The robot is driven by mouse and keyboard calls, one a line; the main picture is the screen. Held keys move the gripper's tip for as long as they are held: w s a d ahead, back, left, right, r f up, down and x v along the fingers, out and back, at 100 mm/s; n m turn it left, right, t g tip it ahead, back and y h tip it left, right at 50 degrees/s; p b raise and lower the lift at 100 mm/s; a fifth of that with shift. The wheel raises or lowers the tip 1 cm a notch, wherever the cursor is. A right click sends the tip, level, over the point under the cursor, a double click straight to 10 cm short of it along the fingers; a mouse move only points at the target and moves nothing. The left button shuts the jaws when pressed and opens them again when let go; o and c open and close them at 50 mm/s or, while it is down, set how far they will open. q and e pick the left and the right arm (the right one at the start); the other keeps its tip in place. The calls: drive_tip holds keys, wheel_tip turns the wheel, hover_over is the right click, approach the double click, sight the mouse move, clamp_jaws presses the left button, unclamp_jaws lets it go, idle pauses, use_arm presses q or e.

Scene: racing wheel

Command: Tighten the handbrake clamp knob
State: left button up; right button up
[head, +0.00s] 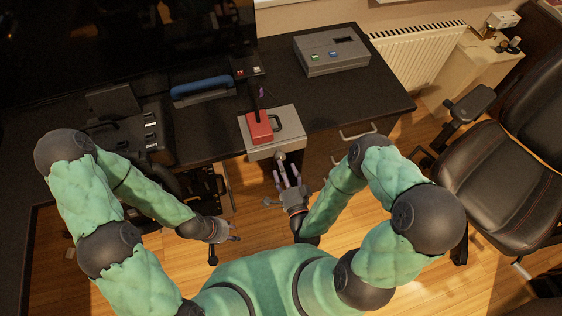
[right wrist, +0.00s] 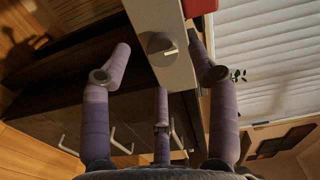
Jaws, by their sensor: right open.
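The handbrake unit (head: 285,122) is a light grey box with a red block on top and a dark upright lever. It sits at the desk's front edge. The clamp knob (right wrist: 160,46) is a round grey dial with a pale mark, on the box's light face in the right wrist view. My right gripper (head: 287,172) is in front of the box, below the knob. In the right wrist view its purple fingers (right wrist: 160,62) are spread open around the knob, with no clear contact. My left gripper (head: 234,233) hangs low over the floor; its finger opening is unclear.
The dark desk (head: 340,101) holds a grey box with coloured buttons (head: 331,55) and a blue-handled object (head: 201,87). Drawers with metal handles (head: 357,132) are below. A black chair (head: 510,165) stands at right. The wooden floor between is mostly clear.

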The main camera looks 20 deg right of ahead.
drive_tip(key=shift+s, duration=1.45)
drive_tip(key=shift+w, duration=0.1)
wheel_tip(320, 180, down, 9)
drive_tip(key=w+a+n+g+y+p, duration=0.1)
drive_tip(key=w+n+g+y+p, duration=0.1)
drive_tip(key=n+g, duration=0.6)
drive_tip(key=s+a+n+g+y+p, duration=0.1)
drive_tip(key=s+n+g, duration=0.3)
drive_tip(key=s+g, duration=0.5)
drive_tip(key=s+a+f, duration=0.1)
drive_tip(key=s, duration=0.1)
drive_tip(key=shift+s+g, duration=0.3)
drive_tip(key=shift+n, duration=0.3)
